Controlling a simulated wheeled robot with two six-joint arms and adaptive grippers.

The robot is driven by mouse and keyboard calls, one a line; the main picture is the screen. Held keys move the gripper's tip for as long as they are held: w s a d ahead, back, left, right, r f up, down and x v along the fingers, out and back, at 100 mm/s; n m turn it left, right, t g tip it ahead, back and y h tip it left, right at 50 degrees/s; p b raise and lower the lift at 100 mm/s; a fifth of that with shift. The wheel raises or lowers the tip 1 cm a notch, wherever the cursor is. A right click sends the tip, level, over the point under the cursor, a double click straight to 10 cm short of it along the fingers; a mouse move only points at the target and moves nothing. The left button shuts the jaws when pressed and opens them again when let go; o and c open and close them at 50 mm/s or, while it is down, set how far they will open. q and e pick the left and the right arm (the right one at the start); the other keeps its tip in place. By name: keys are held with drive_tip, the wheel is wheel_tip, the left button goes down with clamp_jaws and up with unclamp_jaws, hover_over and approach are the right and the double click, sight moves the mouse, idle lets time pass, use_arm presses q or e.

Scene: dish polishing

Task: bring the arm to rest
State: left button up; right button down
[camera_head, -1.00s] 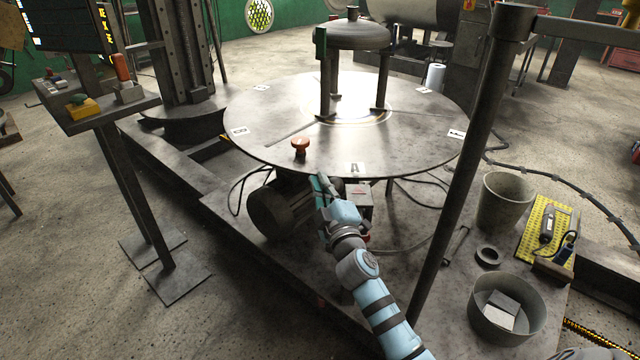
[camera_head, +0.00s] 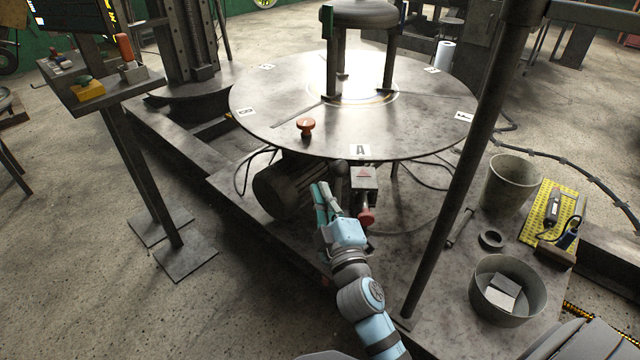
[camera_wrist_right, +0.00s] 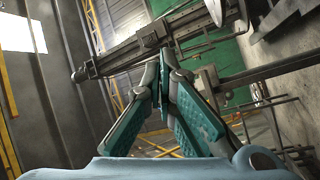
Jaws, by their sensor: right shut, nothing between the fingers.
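My right arm comes in from the bottom of the head view. Its right gripper (camera_head: 321,190) is shut and empty, with the fingers pointing up and away. It is in front of the round table's near edge, beside the dark motor (camera_head: 287,187). In the right wrist view the teal fingers (camera_wrist_right: 160,62) meet at their tips with nothing between them. My left gripper is not in view.
A box with a red knob (camera_head: 366,216) sits right of the gripper. A dark post (camera_head: 465,180) stands further right, near a bucket (camera_head: 509,186) and a round bin (camera_head: 507,306).

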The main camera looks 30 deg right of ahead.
idle(0.4)
wheel_tip(320, 180, down, 20)
drive_tip(key=s+a+m+g+y+p, duration=0.1)
drive_tip(key=a+m+g+y, duration=0.1)
drive_tip(key=m+g, duration=0.25)
drive_tip(key=s+f+m+g+y+p, duration=0.1)
drive_tip(key=s+f+g, duration=0.2)
drive_tip(key=s+f, duration=0.3)
drive_tip(key=s+f+m+g+p, duration=0.1)
drive_tip(key=s+f+g, duration=0.25)
drive_tip(key=f, duration=0.55)
drive_tip(key=s+d+f+m+g+p, duration=0.1)
drive_tip(key=s+f+g, duration=0.1)
drive_tip(key=s, duration=0.9)
drive_tip(key=s+d+f+m+g+p, duration=0.1)
drive_tip(key=s+f, duration=0.4)
drive_tip(key=s, duration=0.6)
drive_tip(key=s+d+f+m+g+p, duration=0.1)
drive_tip(key=s+f+g+p, duration=0.2)
drive_tip(key=s, duration=0.8)
drive_tip(key=shift+s+d+f+g, duration=0.25)
drive_tip(key=shift+s+d+g, duration=0.1)
drive_tip(key=shift+g, duration=0.35)
